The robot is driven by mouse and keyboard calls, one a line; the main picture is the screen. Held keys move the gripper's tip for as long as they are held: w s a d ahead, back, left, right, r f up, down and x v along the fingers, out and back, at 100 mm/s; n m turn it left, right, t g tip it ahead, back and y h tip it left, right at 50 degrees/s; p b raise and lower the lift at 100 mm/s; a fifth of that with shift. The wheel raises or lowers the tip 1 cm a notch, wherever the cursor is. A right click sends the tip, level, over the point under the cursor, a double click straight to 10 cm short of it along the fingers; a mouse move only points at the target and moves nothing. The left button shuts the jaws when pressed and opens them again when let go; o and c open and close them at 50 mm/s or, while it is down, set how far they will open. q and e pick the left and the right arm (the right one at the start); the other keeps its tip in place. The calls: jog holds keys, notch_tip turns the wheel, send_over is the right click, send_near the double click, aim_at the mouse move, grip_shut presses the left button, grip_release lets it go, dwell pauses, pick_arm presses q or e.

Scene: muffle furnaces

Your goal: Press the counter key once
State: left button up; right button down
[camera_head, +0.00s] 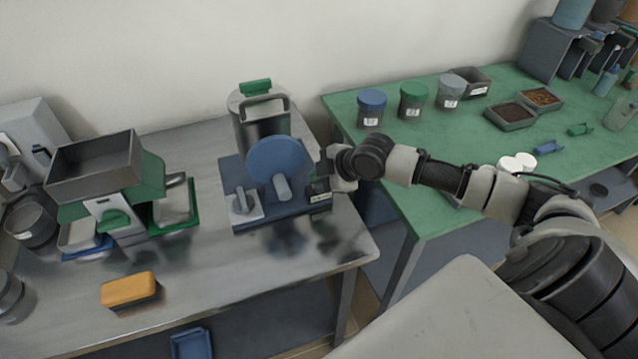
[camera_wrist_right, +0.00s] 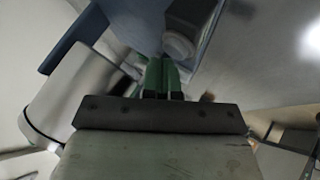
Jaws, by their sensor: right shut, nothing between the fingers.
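A machine with a blue base (camera_head: 287,217) and an upright blue disc (camera_head: 274,160) stands on the metal table. A small dark counter box (camera_head: 319,198) sits at the right end of its base. My right gripper (camera_head: 322,174) is shut and empty, right at this box, and partly covers it. In the right wrist view my green fingertips (camera_wrist_right: 162,72) are together, just below a dark box (camera_wrist_right: 192,22) with a round pale key-like part (camera_wrist_right: 178,46). I cannot tell whether they touch it. My left gripper is not in view.
A metal canister (camera_head: 262,112) with a green handle stands behind the disc. A green-and-grey device with a tray (camera_head: 95,165) and an orange block (camera_head: 129,289) are to the left. A green table (camera_head: 440,135) with jars is at right. The metal table's front is mostly clear.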

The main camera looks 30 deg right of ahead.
aim_at(319, 186)
jog(key=shift+f, duration=0.35)
dwell(0.5)
jog(key=shift+r+p, duration=0.9)
notch_tip(319, 186, up, 5)
jog(key=p, duration=0.5)
jog(key=shift+r, duration=0.1)
dwell(0.5)
